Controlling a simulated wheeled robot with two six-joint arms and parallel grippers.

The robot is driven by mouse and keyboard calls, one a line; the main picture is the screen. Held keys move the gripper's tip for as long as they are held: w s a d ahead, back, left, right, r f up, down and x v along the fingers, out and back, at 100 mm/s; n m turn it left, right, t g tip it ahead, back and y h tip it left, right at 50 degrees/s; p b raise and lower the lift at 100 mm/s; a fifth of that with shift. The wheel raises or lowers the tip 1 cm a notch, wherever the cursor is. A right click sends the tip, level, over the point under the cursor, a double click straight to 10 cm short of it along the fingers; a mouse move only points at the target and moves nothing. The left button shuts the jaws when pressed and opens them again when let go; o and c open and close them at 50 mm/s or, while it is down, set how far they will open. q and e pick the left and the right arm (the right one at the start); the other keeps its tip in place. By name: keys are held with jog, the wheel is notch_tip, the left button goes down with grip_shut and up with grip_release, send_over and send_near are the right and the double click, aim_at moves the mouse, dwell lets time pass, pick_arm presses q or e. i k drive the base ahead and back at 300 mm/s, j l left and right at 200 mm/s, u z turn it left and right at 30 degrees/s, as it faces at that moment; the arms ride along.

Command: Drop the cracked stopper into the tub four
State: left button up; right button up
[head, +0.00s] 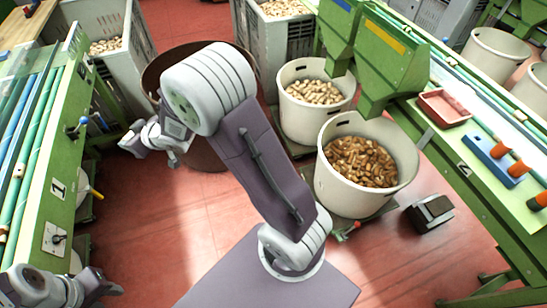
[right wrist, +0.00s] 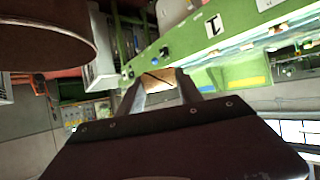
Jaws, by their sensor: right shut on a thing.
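My right gripper (head: 132,143) is at the left of the head view, near the green bench marked 1. In the right wrist view, its fingers (right wrist: 163,90) are shut on a tan cork stopper (right wrist: 157,79) with a dark line across it, the cracked stopper. The stopper cannot be made out in the head view. My left gripper (head: 108,288) is at the lower left corner; its jaws are too small to judge. A pale tub (head: 322,185) full of brown corks and another pale tub (head: 286,112) of lighter corks stand right of centre. No number four is readable.
A large rusty-brown round bin (head: 152,75) stands behind my right arm, partly hidden; a brown rim (right wrist: 45,42) shows in the right wrist view. Grey crates (head: 128,68) stand at the back. Green benches line both sides. Red floor is open between.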

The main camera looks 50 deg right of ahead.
aim_at(344, 173)
jog(key=z, duration=2.75)
